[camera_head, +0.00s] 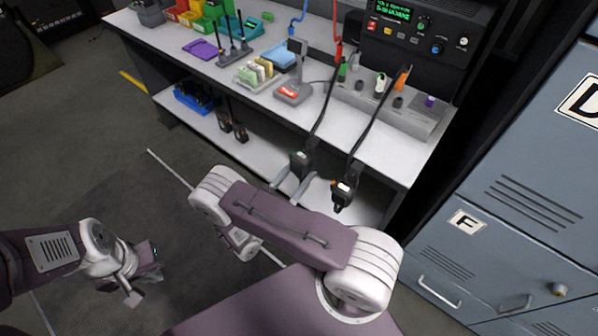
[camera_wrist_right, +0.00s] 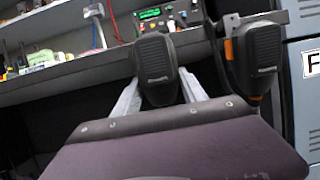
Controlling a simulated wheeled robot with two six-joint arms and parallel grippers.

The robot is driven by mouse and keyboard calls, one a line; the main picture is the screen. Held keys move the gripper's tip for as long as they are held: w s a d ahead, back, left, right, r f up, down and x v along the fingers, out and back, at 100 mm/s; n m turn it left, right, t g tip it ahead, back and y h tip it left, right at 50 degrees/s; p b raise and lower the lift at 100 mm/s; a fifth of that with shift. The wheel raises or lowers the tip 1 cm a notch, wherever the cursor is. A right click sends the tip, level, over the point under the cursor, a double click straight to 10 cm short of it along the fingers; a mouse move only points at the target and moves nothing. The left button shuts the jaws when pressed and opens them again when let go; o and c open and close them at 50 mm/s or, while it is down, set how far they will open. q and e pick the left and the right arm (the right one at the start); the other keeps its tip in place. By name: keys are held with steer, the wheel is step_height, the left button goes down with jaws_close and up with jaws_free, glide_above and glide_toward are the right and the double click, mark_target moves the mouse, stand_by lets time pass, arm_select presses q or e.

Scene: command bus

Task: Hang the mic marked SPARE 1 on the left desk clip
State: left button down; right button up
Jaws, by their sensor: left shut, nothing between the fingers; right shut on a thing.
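My right gripper (camera_head: 293,187) is shut on a black hand mic (camera_head: 300,163) with a green mark, in front of the desk's front edge. In the right wrist view the fingers (camera_wrist_right: 158,98) are on both sides of this mic (camera_wrist_right: 157,70), which is upright with its grille facing the camera. I cannot read SPARE 1 on it. A second black mic (camera_head: 343,192) with an orange mark hangs to its right; it also shows in the right wrist view (camera_wrist_right: 258,60). The left desk clip is hidden behind the held mic. My left gripper (camera_head: 135,290) is shut and empty, low at the left.
The desk (camera_head: 385,150) carries a radio (camera_head: 415,35), a socket panel (camera_head: 405,110), a desk microphone (camera_head: 293,92) and coloured bins (camera_head: 205,15). Cords run from the mics over the desk edge. A lower shelf (camera_head: 225,145) is beneath. Blue-grey lockers (camera_head: 520,190) stand at the right.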

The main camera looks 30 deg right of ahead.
steer(key=shift+f, duration=0.2)
steer(key=shift+f, duration=0.2)
stand_by(0.5)
steer(key=o, duration=1.3)
steer(key=shift+c, duration=0.2)
steer(key=v, duration=0.9)
steer(key=shift+b, duration=0.3)
